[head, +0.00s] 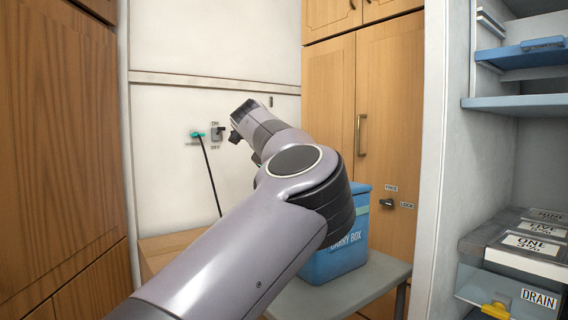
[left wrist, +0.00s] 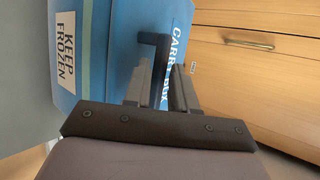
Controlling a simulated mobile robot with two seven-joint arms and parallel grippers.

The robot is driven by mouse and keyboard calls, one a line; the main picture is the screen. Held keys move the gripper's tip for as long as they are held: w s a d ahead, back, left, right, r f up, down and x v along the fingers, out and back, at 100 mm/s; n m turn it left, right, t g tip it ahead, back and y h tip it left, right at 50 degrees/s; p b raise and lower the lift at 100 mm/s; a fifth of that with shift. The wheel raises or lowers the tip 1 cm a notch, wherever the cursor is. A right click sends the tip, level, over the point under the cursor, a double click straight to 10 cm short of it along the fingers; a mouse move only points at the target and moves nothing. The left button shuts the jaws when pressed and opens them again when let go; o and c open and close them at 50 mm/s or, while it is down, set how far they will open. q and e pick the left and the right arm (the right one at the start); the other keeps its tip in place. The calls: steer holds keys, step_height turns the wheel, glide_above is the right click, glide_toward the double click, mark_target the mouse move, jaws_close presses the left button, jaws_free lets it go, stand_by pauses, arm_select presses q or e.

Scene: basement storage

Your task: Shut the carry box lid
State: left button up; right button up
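The blue carry box (head: 335,262) stands on a grey table in the head view, partly hidden behind my left arm. A blue upper edge (head: 363,187) shows above the arm; I cannot tell how far the lid stands open. In the left wrist view the box (left wrist: 115,70) appears turned on its side, with its "CARRY BOX" and "KEEP FROZEN" faces close ahead. My left gripper (left wrist: 160,78) has its fingers apart, with a dark bent handle bar (left wrist: 154,38) between or just beyond them. Contact is unclear. In the head view this gripper is hidden. My right gripper is not in view.
The grey table (head: 352,290) has some bare top in front of the box. Wooden cabinets (head: 387,120) stand behind, with a "FREE/LOCK" knob (head: 387,203). A switch (head: 217,134) is on the wall. A shelf unit (head: 515,103) with boxes stands at the right.

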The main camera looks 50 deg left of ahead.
arm_select(q)
steer(key=shift+s+d+r, duration=0.1)
steer(key=shift+s+r, duration=0.3)
steer(key=shift+r, duration=0.05)
steer(key=v, duration=0.6)
steer(key=shift+p, duration=0.4)
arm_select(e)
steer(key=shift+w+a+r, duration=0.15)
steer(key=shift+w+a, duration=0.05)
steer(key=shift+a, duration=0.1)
arm_select(q)
steer(key=shift+d, duration=0.1)
